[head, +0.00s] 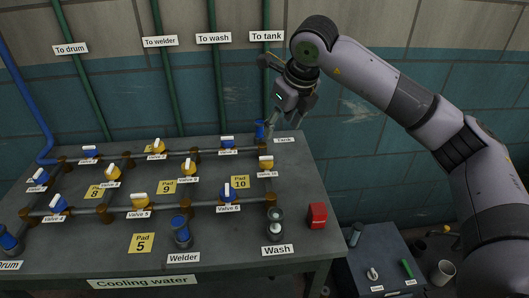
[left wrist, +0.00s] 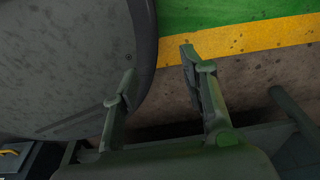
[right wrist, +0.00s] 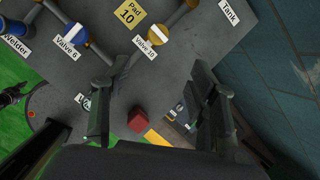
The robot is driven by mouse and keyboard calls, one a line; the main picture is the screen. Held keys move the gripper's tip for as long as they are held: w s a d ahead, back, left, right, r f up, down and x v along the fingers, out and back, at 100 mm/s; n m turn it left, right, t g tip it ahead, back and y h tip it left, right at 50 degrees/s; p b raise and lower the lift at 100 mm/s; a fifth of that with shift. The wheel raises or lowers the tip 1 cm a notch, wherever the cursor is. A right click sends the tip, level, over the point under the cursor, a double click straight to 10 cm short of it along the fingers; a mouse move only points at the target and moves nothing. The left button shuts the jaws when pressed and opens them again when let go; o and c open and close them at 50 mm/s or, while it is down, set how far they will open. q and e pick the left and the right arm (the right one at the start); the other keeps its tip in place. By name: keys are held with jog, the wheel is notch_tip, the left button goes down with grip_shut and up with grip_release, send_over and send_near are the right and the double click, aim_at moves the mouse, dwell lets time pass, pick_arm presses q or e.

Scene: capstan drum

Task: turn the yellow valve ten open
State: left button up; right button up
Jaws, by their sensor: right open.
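Yellow valve ten (head: 266,162) sits at the right end of the pipe grid on the grey table, above its Valve 10 label (head: 267,174). Its white bar appears to lie across the pipe. The valve also shows in the right wrist view (right wrist: 158,36), beyond my fingertips. My right gripper (head: 284,118) is open and empty, raised above the table's back right, behind the valve and apart from it. Its two fingers are spread in the right wrist view (right wrist: 148,82). My left gripper (left wrist: 160,75) is open and empty, over the floor beside a dark rounded surface.
Blue valve 6 (head: 227,192) and yellow valve 5 (head: 139,201) stand on the front pipe. A blue tank fitting (head: 260,130) is behind valve ten. A red block (head: 317,215) and the Wash fitting (head: 275,225) are near the front right. A lower side table (head: 385,262) stands right.

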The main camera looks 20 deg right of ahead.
aim_at(267, 158)
jog(key=p+x, duration=0.2)
jog(key=x, duration=1.3)
jog(key=shift+s+a, duration=0.1)
jog(key=shift+w+f, duration=0.2)
jog(key=shift+f, duration=0.25)
pick_arm(q)
jog(key=shift+s+r+g, duration=0.15)
jog(key=shift+s+r, duration=0.35)
jog(key=shift+s, duration=0.2)
jog(key=shift+s+r+g, duration=0.15)
jog(key=shift+s+r, duration=0.3)
jog(key=shift+s, duration=0.25)
pick_arm(e)
jog(key=c, duration=1.1)
